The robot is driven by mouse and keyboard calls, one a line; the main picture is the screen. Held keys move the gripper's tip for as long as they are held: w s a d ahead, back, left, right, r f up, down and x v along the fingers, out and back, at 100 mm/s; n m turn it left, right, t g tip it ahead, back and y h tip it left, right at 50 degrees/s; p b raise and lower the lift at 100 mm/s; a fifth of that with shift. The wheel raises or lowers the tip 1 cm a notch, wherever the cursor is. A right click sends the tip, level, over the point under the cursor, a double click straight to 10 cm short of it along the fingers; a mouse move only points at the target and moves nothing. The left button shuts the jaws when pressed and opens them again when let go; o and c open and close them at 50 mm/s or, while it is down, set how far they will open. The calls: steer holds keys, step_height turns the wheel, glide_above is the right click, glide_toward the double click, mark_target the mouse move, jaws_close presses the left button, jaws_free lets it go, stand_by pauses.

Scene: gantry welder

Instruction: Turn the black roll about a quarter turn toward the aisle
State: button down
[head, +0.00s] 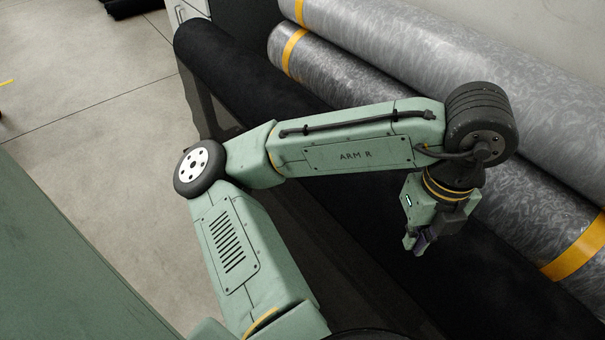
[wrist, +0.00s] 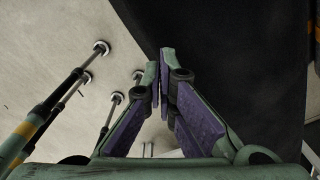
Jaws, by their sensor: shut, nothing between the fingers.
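The black roll (head: 232,72) lies lengthwise from the upper left to the lower right in the head view, partly hidden behind my arm. In the wrist view the dark surface of the black roll (wrist: 235,55) fills the upper right. My gripper (head: 415,246) points down over the roll's lower right stretch. In the wrist view my gripper (wrist: 162,62) has its purple-padded fingers together and empty, with the tips by the left edge of the dark surface. I cannot tell whether the tips touch the roll.
Patterned grey rolls with yellow bands (head: 340,78) lie behind the black roll. Pale floor (head: 90,90) is open on the left. Several thin posts with pale round ends (wrist: 101,48) show left of my fingers.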

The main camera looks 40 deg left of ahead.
steer(key=shift+s+a+r+p, duration=0.1)
steer(key=shift+s+r+p, duration=0.25)
steer(key=shift+r+p, duration=0.45)
steer(key=shift+s+a+r+p, duration=0.15)
steer(key=shift+s+r+p, duration=0.2)
steer(key=shift+r+p, duration=0.45)
steer(key=shift+s+a+r+p, duration=0.1)
steer(key=shift+s+r+p, duration=0.25)
steer(key=shift+r+p, duration=0.45)
steer(key=shift+r, duration=0.15)
